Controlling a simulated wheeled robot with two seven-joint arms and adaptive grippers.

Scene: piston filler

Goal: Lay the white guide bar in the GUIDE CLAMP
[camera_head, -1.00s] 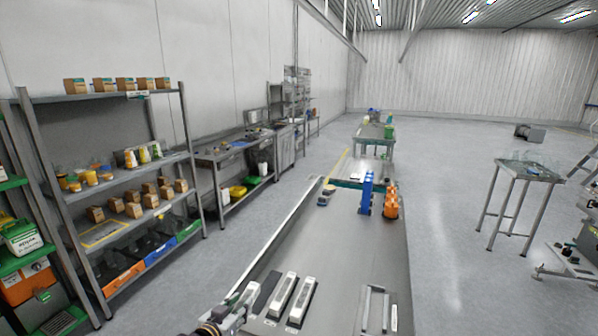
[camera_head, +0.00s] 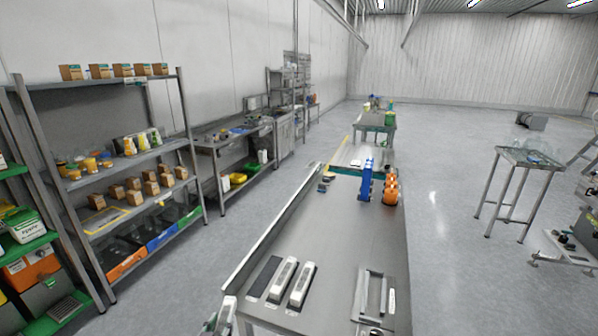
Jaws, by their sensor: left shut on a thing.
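My left gripper (camera_head: 217,328) is at the bottom edge, left of the table's near end, and only partly in view. It is shut on a white guide bar (camera_head: 228,310), which sticks up from it, tilted, beside the table edge. Two similar white bars, a left one (camera_head: 283,278) and a right one (camera_head: 302,284), lie side by side on the table. A grey metal bracket (camera_head: 365,292), apparently the guide clamp, stands at the table's near right and looks empty. My right gripper is not in view.
A dark empty strip (camera_head: 263,276) lies left of the two bars. The long grey table (camera_head: 330,233) is clear in the middle, with a raised rail (camera_head: 262,240) along its left side. Blue (camera_head: 366,182) and orange (camera_head: 390,191) items stand at its far end.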

